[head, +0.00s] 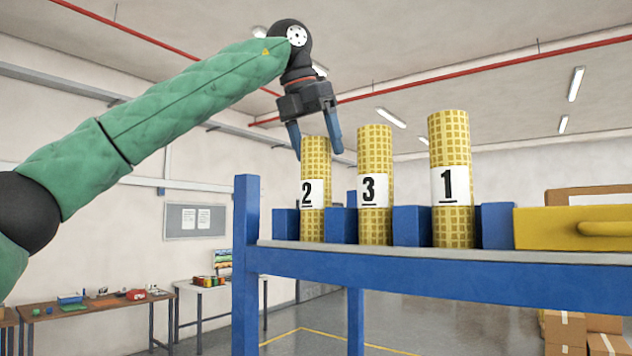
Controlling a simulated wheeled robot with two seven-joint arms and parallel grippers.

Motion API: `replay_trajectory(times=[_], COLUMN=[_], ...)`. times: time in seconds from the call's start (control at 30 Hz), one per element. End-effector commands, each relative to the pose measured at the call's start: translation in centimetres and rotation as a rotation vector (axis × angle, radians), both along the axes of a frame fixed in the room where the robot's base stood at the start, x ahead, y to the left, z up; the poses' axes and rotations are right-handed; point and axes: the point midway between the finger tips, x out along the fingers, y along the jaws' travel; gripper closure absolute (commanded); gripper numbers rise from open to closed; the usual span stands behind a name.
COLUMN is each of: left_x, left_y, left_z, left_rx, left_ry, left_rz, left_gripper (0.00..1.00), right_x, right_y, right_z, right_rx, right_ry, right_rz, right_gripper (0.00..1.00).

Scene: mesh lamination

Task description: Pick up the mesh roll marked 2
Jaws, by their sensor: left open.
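The mesh roll marked 2 (317,163) is a yellow gridded cylinder with a white label. It stands upright at the left of the blue rack's shelf (430,252), between blue blocks. My left gripper (315,150) is open and points down at the top of this roll. Its blue fingers show on either side of the roll's upper end. I cannot tell whether they touch it. The roll marked 3 (375,150) and the roll marked 1 (450,140) stand upright to its right. My right gripper is not in view.
Blue blocks (411,226) separate the rolls. A yellow case with a handle (570,228) lies at the shelf's right. The rack's blue post (246,260) rises at the left. Cardboard boxes (565,330) and work tables (95,306) stand beyond.

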Motion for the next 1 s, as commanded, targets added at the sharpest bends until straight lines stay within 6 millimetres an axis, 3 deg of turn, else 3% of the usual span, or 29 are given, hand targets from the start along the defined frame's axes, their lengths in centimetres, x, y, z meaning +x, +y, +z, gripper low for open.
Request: replay_trajectory(times=[0.1,0.4,0.73,0.77,1.0], left_x=[0.3,0.4,0.4,0.4,0.4], left_y=[-0.3,-0.4,-0.4,-0.4,-0.4], left_z=[-0.9,-1.4,-1.4,-1.3,-1.3], left_rx=[0.0,0.0,0.0,-0.001,-0.001], left_ry=[0.001,0.0,0.0,0.0,0.0], left_rz=[-0.001,-0.001,-0.001,-0.001,-0.001], left_gripper=[0.23,0.23,0.85,0.89,0.89], right_x=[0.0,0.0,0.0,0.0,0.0], right_y=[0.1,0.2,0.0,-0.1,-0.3], right_z=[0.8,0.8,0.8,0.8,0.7], right_rx=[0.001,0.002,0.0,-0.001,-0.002], right_ry=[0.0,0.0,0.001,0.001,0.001], right_rz=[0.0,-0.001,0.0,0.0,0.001], right_gripper=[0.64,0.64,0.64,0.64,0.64])
